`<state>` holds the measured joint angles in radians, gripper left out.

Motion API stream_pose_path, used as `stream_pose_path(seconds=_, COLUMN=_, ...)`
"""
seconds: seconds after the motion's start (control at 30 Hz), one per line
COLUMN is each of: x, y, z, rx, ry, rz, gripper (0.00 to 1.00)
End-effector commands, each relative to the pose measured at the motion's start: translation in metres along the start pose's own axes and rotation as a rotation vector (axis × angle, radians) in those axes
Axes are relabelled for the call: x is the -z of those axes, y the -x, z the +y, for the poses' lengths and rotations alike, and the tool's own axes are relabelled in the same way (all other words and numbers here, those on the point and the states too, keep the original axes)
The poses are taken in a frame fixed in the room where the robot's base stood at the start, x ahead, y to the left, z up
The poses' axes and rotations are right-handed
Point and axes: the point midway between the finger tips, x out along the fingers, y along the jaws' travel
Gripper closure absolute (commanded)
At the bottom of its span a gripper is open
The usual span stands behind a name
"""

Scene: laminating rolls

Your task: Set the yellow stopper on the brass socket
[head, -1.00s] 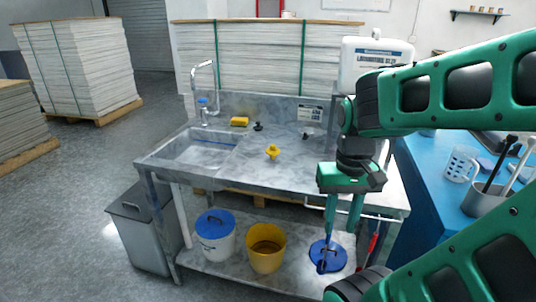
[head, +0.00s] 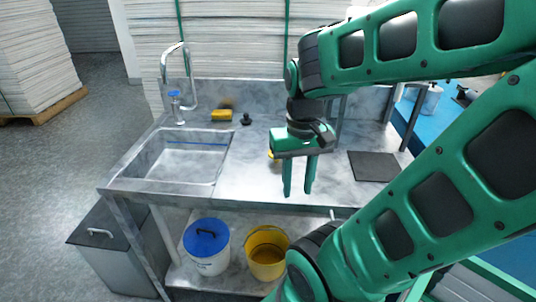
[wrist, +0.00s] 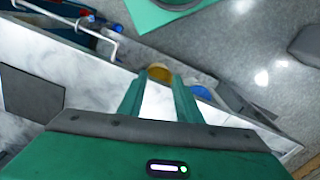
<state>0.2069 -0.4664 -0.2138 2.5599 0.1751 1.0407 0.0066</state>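The yellow stopper (head: 270,154) shows only as a small sliver at the left edge of my gripper's body in the head view; the rest is hidden behind it. My gripper (head: 298,193) points down over the front part of the steel counter (head: 252,184), its two fingers apart with nothing between them. In the wrist view my open gripper (wrist: 156,80) has bare counter showing between its fingers. I cannot make out the brass socket in either view.
A sink (head: 180,158) with a tap fills the counter's left. A yellow sponge (head: 221,115) and a black knob (head: 246,119) lie at the back. A dark mat (head: 375,166) lies at right. A blue-lidded bucket (head: 207,250) and a yellow bucket (head: 267,255) stand below.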

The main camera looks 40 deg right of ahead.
Motion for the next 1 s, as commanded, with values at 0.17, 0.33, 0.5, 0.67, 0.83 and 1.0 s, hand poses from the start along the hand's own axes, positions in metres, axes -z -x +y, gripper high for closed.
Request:
stream_pose_path(seconds=0.17, x=0.000, y=0.000, z=0.000, rx=0.000, ry=0.000, rz=0.000, gripper=0.69)
stream_pose_path(seconds=0.33, x=-0.004, y=0.009, z=0.006, rx=0.005, ry=0.043, rz=0.014, gripper=0.33)
stream_pose_path(seconds=0.5, x=0.032, y=0.026, z=0.002, rx=-0.009, ry=0.278, rz=0.016, gripper=0.33)
stream_pose_path(seconds=0.67, x=0.084, y=0.046, z=-0.001, rx=-0.022, ry=0.632, rz=0.014, gripper=0.33)
stream_pose_path(seconds=0.83, x=0.141, y=0.060, z=-0.001, rx=-0.025, ry=1.024, rz=0.009, gripper=0.33)
stream_pose_path(seconds=1.0, x=0.188, y=0.067, z=0.003, rx=-0.021, ry=1.347, rz=0.010, gripper=0.33)
